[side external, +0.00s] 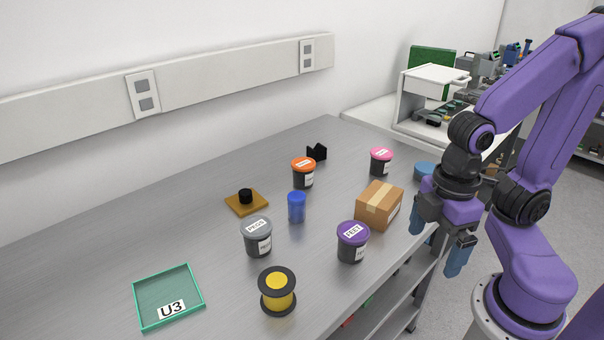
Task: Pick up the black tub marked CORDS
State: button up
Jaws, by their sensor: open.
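Several black tubs with coloured lids stand on the bench. The grey-lidded tub (258,241) seems to read PEGS, and the purple-lidded tub (352,246) reads FEET. The labels on the orange-lidded tub (303,176) and the pink-lidded tub (380,164) are too small to read. A blue lid (424,170) shows at the right, partly hidden behind my arm. I cannot tell which tub is marked CORDS. My gripper (438,240) is open and empty, with blue fingers pointing down, near the bench's right edge, right of the cardboard box and apart from the tubs.
A cardboard box (379,206), blue cylinder (297,208), yellow spool (277,291) and small black knob on a tan plate (246,205) stand among the tubs. A black bracket (317,152) is behind. The bench's left side is clear.

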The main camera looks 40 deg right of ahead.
aim_at(303, 165)
jog(key=w+n+t+h, duration=0.1)
jog(key=w+n+h, duration=0.1)
jog(key=w, duration=0.3)
jog(key=w+d+f+n+t+h, duration=0.1)
jog(key=w+n+h, duration=0.1)
jog(key=w, duration=0.4)
jog(key=w+n+t+h, duration=0.1)
jog(key=w+h, duration=0.1)
jog(key=w, duration=0.4)
jog(key=shift+d+f+n+t+h, duration=0.15)
jog(key=shift+f+n+t+h, duration=0.15)
jog(key=shift+f+n, duration=0.1)
jog(key=w+n+t+h, duration=0.1)
jog(key=w+n, duration=0.1)
jog(key=w, duration=0.3)
jog(key=w+f+n+t+h, duration=0.1)
jog(key=w+n+t, duration=0.1)
jog(key=w, duration=0.4)
jog(key=w+a+n+t+h, duration=0.1)
jog(key=w+n+t, duration=0.1)
jog(key=w+n, duration=0.2)
jog(key=shift+w+f+h, duration=0.2)
jog(key=shift+w+h, duration=0.2)
jog(key=shift+w, duration=0.45)
jog(key=x, duration=1.7)
jog(key=shift+w+r, duration=0.1)
jog(key=shift+w, duration=0.1)
jog(key=c, duration=1)
